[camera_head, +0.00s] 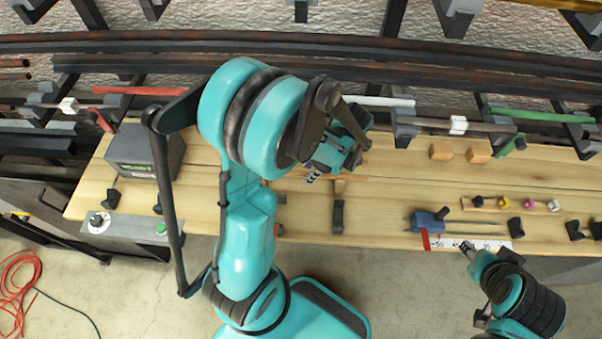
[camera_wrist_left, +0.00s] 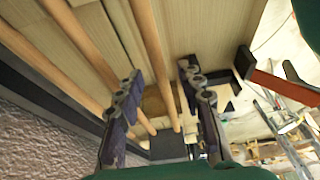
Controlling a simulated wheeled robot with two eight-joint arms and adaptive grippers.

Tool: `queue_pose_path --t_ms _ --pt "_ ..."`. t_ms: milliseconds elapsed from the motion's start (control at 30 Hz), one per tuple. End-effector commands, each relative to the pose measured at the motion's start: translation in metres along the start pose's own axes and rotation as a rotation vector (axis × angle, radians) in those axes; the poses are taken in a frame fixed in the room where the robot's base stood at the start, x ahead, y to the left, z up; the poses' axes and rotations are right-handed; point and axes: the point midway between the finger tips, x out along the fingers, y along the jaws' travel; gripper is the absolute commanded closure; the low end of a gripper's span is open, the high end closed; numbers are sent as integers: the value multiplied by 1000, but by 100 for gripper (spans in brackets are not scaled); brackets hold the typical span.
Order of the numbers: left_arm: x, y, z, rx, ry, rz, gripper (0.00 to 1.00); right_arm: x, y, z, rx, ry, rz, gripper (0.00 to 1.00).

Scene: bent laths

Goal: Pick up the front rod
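In the left wrist view several light wooden rods run lengthwise, the rough wall on their far side. The front rod (camera_wrist_left: 152,45) is the rightmost one and passes through the gap between the fingers of my left gripper (camera_wrist_left: 160,78). The fingers are apart, one on each side of this rod, and I see no grip on it. Whether the fingers touch it I cannot tell. In the head view my left gripper (camera_head: 338,158) is over the bench, and my arm hides most of the rods. My right gripper (camera_head: 466,249) is low at the bench's front edge; its fingers are too small to judge.
The wooden bench (camera_head: 400,215) carries a blue tool (camera_head: 428,221), a red and white strip (camera_head: 465,243), small wooden blocks (camera_head: 478,152) and a grey box (camera_head: 145,150). Dark racks with long bars line the wall behind. A red cable (camera_head: 18,280) lies on the floor at left.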

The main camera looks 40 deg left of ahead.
Motion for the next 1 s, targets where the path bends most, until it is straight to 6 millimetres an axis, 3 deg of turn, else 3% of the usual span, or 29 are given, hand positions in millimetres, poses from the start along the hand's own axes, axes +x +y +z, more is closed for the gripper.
queue_pose_path --t_ms 33,167,200,667,933,1000 --pt "0 0 0 0 0 0 63 0 0 0 0 0 0 60" --pt "0 0 0 0 0 0 97 0 0 0 0 0 0 60" --pt "0 0 0 1 0 0 100 0 0 0 0 0 0 60" --pt "-6 0 -2 1 0 0 100 -2 0 -1 0 0 0 60" --pt "-44 -1 -18 1 0 0 100 -12 0 -8 0 0 0 60" --pt "-52 -16 -13 6 0 1 100 -13 0 -9 0 0 0 60"
